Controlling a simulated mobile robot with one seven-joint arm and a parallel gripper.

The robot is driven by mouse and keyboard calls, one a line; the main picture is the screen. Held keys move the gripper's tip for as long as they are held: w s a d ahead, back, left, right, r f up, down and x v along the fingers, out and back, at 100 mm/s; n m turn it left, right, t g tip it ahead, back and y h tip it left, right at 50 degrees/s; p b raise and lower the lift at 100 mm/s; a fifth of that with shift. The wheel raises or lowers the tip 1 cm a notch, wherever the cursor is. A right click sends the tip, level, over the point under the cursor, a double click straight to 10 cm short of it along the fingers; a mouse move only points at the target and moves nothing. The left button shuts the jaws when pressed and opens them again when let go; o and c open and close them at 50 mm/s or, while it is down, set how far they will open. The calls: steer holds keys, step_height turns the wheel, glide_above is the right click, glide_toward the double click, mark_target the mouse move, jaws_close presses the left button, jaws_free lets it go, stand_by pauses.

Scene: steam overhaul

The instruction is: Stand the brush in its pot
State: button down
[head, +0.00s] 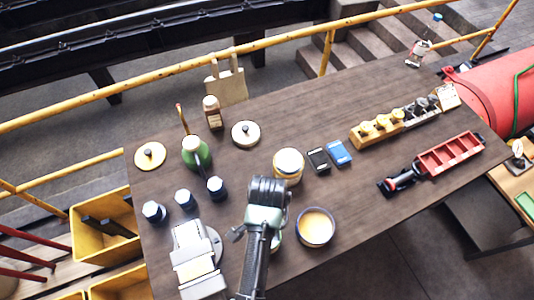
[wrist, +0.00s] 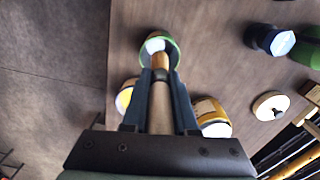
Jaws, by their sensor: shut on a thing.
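My gripper (wrist: 160,78) is shut on the brush (wrist: 160,105), gripping its pale wooden handle. In the wrist view, the brush's far end lines up with the mouth of a green-rimmed pot (wrist: 173,50). I cannot tell whether that end is inside the pot or above it. In the head view, my gripper (head: 266,192) is over the table's front middle, and my arm hides most of the green pot (head: 276,241) and the brush.
A pot with cream contents (head: 315,228) stands close right of my gripper, and a cream-lidded tin (head: 288,166) just behind.

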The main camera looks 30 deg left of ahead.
steer(key=shift+f+b, duration=1.2)
steer(key=shift+f, duration=1)
steer(key=c, duration=0.6)
jaws_free()
step_height(320, 180, up, 12)
steer(key=shift+f, duration=0.15)
steer(key=shift+r+p, duration=0.6)
steer(key=shift+r, duration=0.05)
